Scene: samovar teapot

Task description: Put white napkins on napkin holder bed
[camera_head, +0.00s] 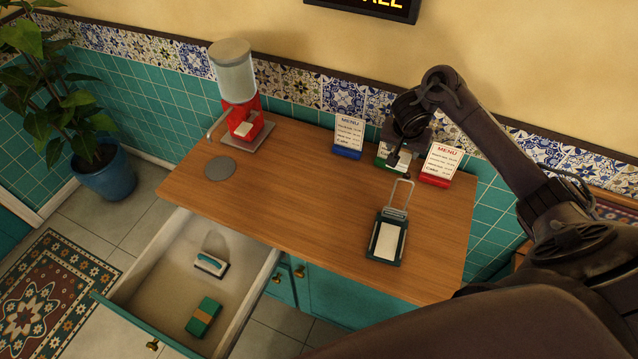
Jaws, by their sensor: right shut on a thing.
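The napkin holder (374,256) is a dark green tray on the right part of the counter, with a white rectangle (386,241) on its bed. Its metal wire arm (397,212) stands raised at the back. My right gripper (398,163) is shut at the top of this wire arm; the exact contact is small and dark. In the open drawer lies a white block with a dark teal band (211,264), which looks like white napkins. A green block with an orange band (203,317) lies nearer the drawer front. My left gripper is not in view.
Blue (348,137) and red (440,165) menu stands flank a green one (385,160) partly behind my right gripper. A red dispenser (243,117) and a grey disc (220,169) are at the counter's left. The counter's middle is clear. The drawer (262,292) juts out in front.

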